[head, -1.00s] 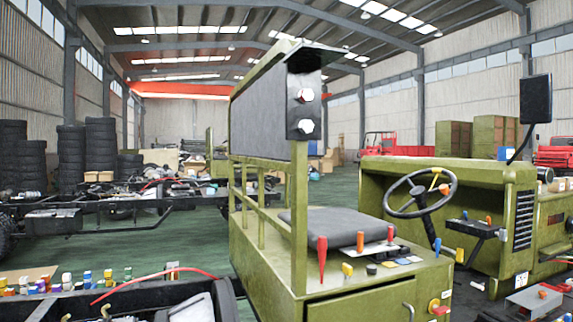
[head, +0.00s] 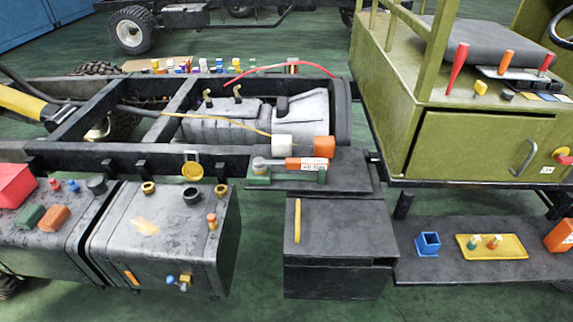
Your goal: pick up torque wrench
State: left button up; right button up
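A tool with a grey rounded head, an orange body and a small display (head: 306,163) lies across a green holder (head: 260,181) on a dark ledge in the middle of the head view. It looks like the torque wrench, but it is too small to be sure. An orange block (head: 324,146) and a white block (head: 282,142) stand just behind it and hide part of that area. Neither of my grippers is in view.
A dark box with a yellow bar (head: 297,221) stands in front of the ledge. Dark tanks (head: 160,240) with small parts are at the left. A lower shelf holds a blue cup (head: 428,243) and a yellow tray (head: 510,252). The green cab (head: 470,140) rises at the right.

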aim_at(259, 167)
jog(key=j+u, duration=0.3)
jog(key=u, duration=0.2)
jog(key=i+j+u, duration=0.2)
jog(key=u, duration=0.25)
